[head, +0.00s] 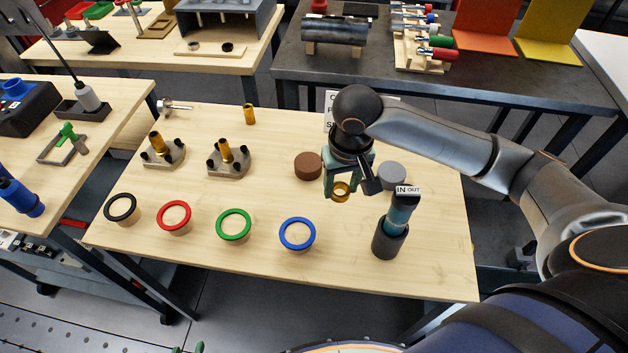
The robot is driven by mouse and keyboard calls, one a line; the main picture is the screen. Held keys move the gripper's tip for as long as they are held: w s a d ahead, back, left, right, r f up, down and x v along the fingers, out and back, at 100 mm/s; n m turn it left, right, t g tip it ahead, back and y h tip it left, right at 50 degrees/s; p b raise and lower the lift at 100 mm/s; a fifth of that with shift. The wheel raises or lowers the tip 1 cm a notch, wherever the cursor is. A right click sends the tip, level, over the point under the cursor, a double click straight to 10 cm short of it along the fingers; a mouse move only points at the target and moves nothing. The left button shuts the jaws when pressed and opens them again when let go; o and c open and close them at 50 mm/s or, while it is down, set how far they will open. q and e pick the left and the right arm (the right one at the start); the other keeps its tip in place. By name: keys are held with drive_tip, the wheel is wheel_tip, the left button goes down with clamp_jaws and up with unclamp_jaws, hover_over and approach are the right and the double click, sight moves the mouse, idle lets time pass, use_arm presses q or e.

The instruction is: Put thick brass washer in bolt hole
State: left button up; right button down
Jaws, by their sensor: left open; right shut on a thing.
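The thick brass washer (341,193) is a gold ring held at the fingertips of my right gripper (341,188). That gripper points down over the right half of the wooden table, and the washer appears just above the surface. Two grey blocks, one (163,155) at left and one (229,162) nearer the middle, each carry an upright brass cylinder and dark knobs. I cannot tell which opening is the bolt hole. Only two green tips of my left gripper (188,348) seem to show at the bottom edge, apart and empty, far from the washer.
Black (121,208), red (174,217), green (234,225) and blue (297,234) rings line the front. A dark cup (390,240) labelled IN OUT, a brown disc (308,166) and a grey disc (392,176) are near my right gripper. A metal bolt (173,106) lies at back left.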

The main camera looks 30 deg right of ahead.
hover_over(321, 191)
drive_tip(key=f, duration=0.4)
drive_tip(key=s+f+b, duration=0.1)
drive_tip(key=f, duration=0.2)
drive_tip(key=shift+a+f, duration=0.1)
drive_tip(key=shift+a, duration=0.05)
drive_tip(key=shift+w+f, duration=0.3)
drive_tip(key=shift+f, duration=1.5)
drive_tip(key=shift+f, duration=0.1)
drive_tip(key=shift+c, duration=1.6)
unclamp_jaws()
